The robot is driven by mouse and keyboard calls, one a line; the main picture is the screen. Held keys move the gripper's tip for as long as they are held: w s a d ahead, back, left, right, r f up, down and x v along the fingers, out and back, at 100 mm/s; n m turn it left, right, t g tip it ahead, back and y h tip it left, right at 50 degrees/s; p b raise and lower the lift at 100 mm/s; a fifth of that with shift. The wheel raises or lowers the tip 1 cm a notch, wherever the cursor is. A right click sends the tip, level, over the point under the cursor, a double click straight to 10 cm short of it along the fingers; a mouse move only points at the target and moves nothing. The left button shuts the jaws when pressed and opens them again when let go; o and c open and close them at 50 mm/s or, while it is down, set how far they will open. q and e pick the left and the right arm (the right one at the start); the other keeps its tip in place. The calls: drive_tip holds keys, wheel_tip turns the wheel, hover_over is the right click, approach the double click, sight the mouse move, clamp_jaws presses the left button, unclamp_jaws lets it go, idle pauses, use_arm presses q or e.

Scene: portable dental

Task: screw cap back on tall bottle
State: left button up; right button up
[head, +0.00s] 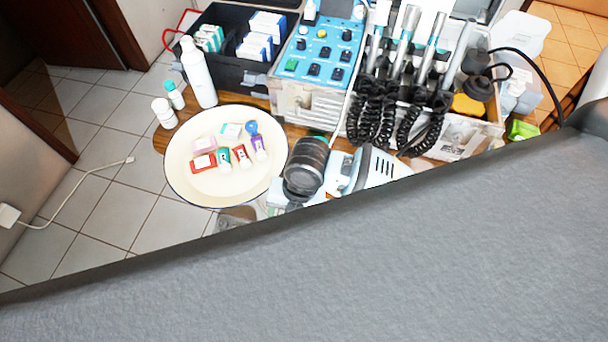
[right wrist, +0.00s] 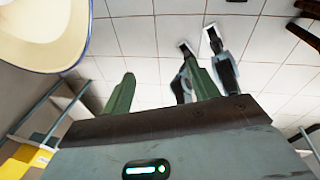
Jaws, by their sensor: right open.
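A tall white bottle (head: 199,78) stands upright at the back left of the wooden table in the head view. Its narrow top is pale; I cannot tell whether a cap is on it. Beside it are a small bottle with a teal cap (head: 174,93) and a short white bottle (head: 164,113). I cannot make out a loose cap for certain. My right gripper (right wrist: 160,90) shows only in the right wrist view, its two green fingers wide apart with nothing between them. It is away from the tall bottle. My left gripper is in neither view.
A round cream tray (head: 195,185) holds several small bottles and boxes. Behind stand a black organizer (head: 215,65), a blue control unit (head: 322,50) and handpieces with coiled black cords (head: 375,110). A large grey surface (head: 400,260) fills the front. Tiled floor (right wrist: 140,40) lies beyond my right fingers.

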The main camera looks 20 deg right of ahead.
drive_tip(key=w+d+r+n+h, duration=0.1)
drive_tip(key=w+d+n, duration=0.1)
drive_tip(key=w, duration=0.1)
drive_tip(key=w+d+r+n, duration=0.1)
drive_tip(key=w+d+n, duration=0.2)
drive_tip(key=w, duration=0.1)
drive_tip(key=w+d+r+n+h, duration=0.1)
drive_tip(key=w+d+r+n, duration=0.1)
drive_tip(key=w, duration=0.1)
drive_tip(key=shift+w+d+h, duration=0.15)
drive_tip(key=shift+w+h, duration=0.1)
drive_tip(key=shift+h, duration=0.05)
drive_tip(key=shift+f, duration=0.1)
wheel_tip(320, 180, down, 2)
drive_tip(key=shift+f, duration=0.15)
drive_tip(key=shift+f, duration=0.15)
drive_tip(key=f, duration=0.5)
drive_tip(key=shift+w, duration=0.2)
drive_tip(key=shift+c, duration=0.3)
drive_tip(key=c, duration=1)
